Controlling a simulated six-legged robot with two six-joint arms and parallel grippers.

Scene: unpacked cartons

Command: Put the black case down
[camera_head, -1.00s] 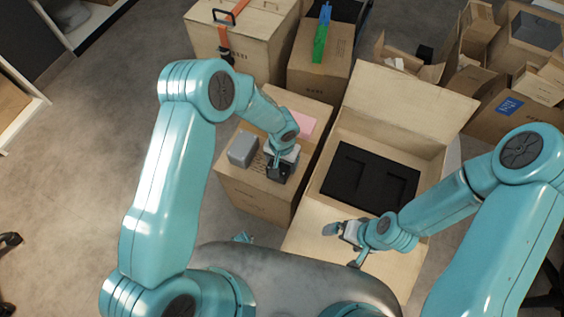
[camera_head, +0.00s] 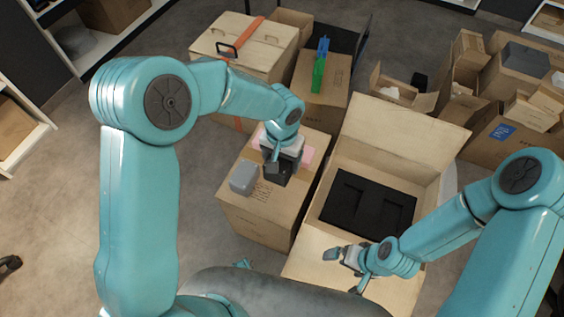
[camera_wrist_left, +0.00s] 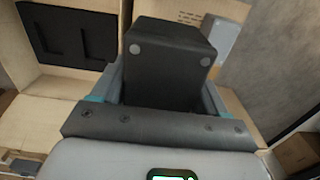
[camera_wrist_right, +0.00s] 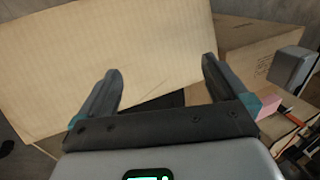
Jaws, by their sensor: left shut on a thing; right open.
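The black case (camera_wrist_left: 172,58) is a dark box with rounded corners. My left gripper (camera_head: 276,168) is shut on it, with a finger on each side in the left wrist view (camera_wrist_left: 165,90). In the head view the case (camera_head: 277,172) is over the closed carton (camera_head: 262,215), beside a grey case and in front of a pink item. I cannot tell whether its underside touches the carton top. My right gripper (camera_head: 335,254) is open and empty above the open carton's front flap; its spread fingers show in the right wrist view (camera_wrist_right: 160,85).
A grey case (camera_head: 243,178) and a pink item (camera_head: 308,156) lie on the closed carton. The open carton (camera_head: 400,122) at right holds a black foam insert (camera_head: 368,203). More cartons stand behind, one with a green and blue item (camera_head: 320,66) on top.

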